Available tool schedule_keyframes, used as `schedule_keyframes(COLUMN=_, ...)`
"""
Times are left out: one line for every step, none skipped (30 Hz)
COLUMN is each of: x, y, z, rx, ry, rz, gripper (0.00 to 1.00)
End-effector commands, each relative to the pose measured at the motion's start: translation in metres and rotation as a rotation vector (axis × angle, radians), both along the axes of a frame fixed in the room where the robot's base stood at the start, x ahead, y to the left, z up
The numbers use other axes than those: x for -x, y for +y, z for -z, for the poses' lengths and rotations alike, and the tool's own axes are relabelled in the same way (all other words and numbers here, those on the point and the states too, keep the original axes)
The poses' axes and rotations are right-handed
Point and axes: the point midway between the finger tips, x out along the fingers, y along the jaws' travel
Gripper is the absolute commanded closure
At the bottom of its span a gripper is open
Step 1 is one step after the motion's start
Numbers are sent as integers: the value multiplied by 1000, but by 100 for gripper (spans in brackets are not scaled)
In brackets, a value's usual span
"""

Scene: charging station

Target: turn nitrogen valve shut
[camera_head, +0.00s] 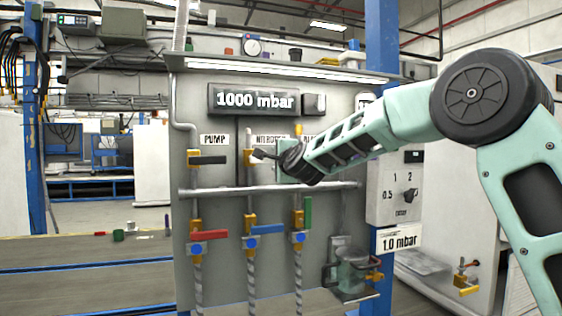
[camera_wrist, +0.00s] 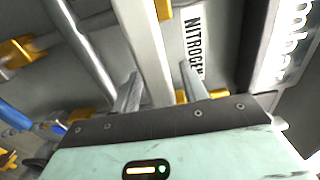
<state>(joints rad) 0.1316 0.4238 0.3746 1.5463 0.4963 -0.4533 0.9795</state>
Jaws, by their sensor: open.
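The nitrogen valve (camera_head: 249,158) is a brass fitting in the upper row on the grey panel, under the partly covered NITROGEN label (camera_head: 270,139). My gripper (camera_head: 258,154) is right in front of it, reaching in from the right, and hides most of its handle. In the wrist view the label (camera_wrist: 194,42) shows sideways. The two gripper fingers (camera_wrist: 158,72) are apart there, with a pale grey bar (camera_wrist: 150,50) running between them. I cannot tell whether this bar is the valve handle, or whether the fingers touch it.
The pump valve (camera_head: 194,160), with a dark horizontal handle, is just left. A horizontal pipe (camera_head: 225,191) crosses below. Lower down are red (camera_head: 209,235), blue (camera_head: 267,229) and green (camera_head: 308,212) handles. The display (camera_head: 254,100) above reads 1000 mbar. A glass jar (camera_head: 352,270) stands lower right.

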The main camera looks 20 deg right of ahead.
Motion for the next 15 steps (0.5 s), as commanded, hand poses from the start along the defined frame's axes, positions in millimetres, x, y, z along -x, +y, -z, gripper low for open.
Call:
schedule_keyframes(x=3, y=0, z=0, rx=1, ry=-1, rz=0, gripper=56)
schedule_keyframes(x=5, y=0, z=0, rx=1, ry=0, rz=0, gripper=56)
schedule_keyframes(x=9, y=0, z=1, rx=1, ry=0, rz=0, gripper=56)
schedule_keyframes(x=14, y=0, z=0, rx=2, ry=-1, rz=0, gripper=56)
schedule_keyframes(x=18, y=0, z=1, rx=2, ry=-1, rz=0, gripper=56)
schedule_keyframes(x=25, y=0, z=1, rx=2, ry=-1, rz=0, gripper=56)
schedule_keyframes(x=31, y=0, z=1, rx=2, ry=-2, rz=1, gripper=56)
schedule_keyframes(x=38, y=0, z=1, rx=2, ry=-2, rz=1, gripper=56)
schedule_keyframes(x=46, y=-1, z=1, rx=3, ry=-2, rz=1, gripper=56)
schedule_keyframes(x=53, y=0, z=1, rx=3, ry=-3, rz=1, gripper=56)
schedule_keyframes(x=60, y=0, z=2, rx=3, ry=-2, rz=1, gripper=56)
schedule_keyframes(x=68, y=0, z=1, rx=3, ry=-3, rz=0, gripper=56)
schedule_keyframes(x=75, y=0, z=1, rx=3, ry=-4, rz=0, gripper=56)
schedule_keyframes(x=82, y=0, z=1, rx=3, ry=-2, rz=0, gripper=56)
schedule_keyframes(x=90, y=0, z=2, rx=3, ry=-2, rz=1, gripper=56)
